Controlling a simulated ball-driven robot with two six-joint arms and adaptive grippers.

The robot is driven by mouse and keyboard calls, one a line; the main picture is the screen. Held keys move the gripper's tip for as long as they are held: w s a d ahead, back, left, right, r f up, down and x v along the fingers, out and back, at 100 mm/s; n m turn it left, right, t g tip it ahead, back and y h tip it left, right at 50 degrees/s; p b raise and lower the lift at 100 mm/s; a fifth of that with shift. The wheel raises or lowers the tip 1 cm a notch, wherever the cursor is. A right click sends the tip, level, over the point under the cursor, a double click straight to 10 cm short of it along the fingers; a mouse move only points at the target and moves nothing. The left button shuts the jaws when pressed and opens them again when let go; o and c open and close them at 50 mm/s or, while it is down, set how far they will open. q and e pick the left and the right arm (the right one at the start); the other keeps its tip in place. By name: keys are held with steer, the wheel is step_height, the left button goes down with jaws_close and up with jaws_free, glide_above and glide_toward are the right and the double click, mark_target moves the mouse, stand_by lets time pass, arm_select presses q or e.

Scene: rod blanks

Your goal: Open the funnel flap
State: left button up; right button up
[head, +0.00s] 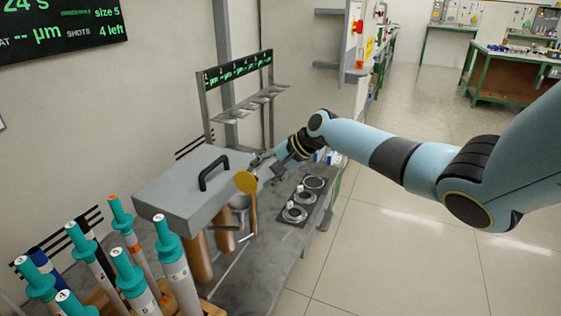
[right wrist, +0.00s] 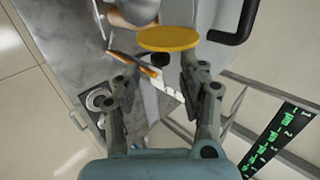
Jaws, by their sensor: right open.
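A yellow round disc (head: 246,182) stands at the front right of a grey box, above an orange-brown strip. I cannot tell for sure whether it is the funnel flap's tab. A grey metal cup (head: 239,203), perhaps the funnel, is partly hidden behind it. My right gripper (head: 262,168) is beside the disc, just to its right. In the right wrist view the disc (right wrist: 168,38) lies beyond the open fingertips (right wrist: 156,72), with nothing held between them. Contact with the disc cannot be made out. My left gripper is not in view.
The grey box (head: 180,205) has a black handle (head: 212,172). Several teal-capped rods (head: 172,255) stand at the front left. A dark plate with round silver fittings (head: 297,212) lies right on the bench. A rack with a display (head: 238,70) stands behind.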

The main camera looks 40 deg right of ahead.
steer(key=v, duration=0.8)
steer(key=shift+s+r, duration=0.1)
steer(key=shift+s, duration=0.05)
steer(key=s+a+f+g+h, duration=0.1)
steer(key=s+a+f+g, duration=0.15)
steer(key=s+f, duration=1)
steer(key=s+a+f+g+h, duration=0.15)
steer(key=s+a+f, duration=0.25)
steer(key=s+f, duration=0.85)
steer(key=s+a+f+n+g+h, duration=0.1)
steer(key=s+a+f+n, duration=0.2)
steer(key=s+f+n, duration=0.4)
steer(key=s+a+f+n+g+h, duration=0.1)
steer(key=s+a+f+n, duration=0.3)
steer(key=s, duration=1.4)
step_height(320, 180, down, 7)
steer(key=n+g, duration=0.1)
steer(key=n, duration=0.2)
steer(key=shift+s+a, duration=0.2)
steer(key=shift+s, duration=0.1)
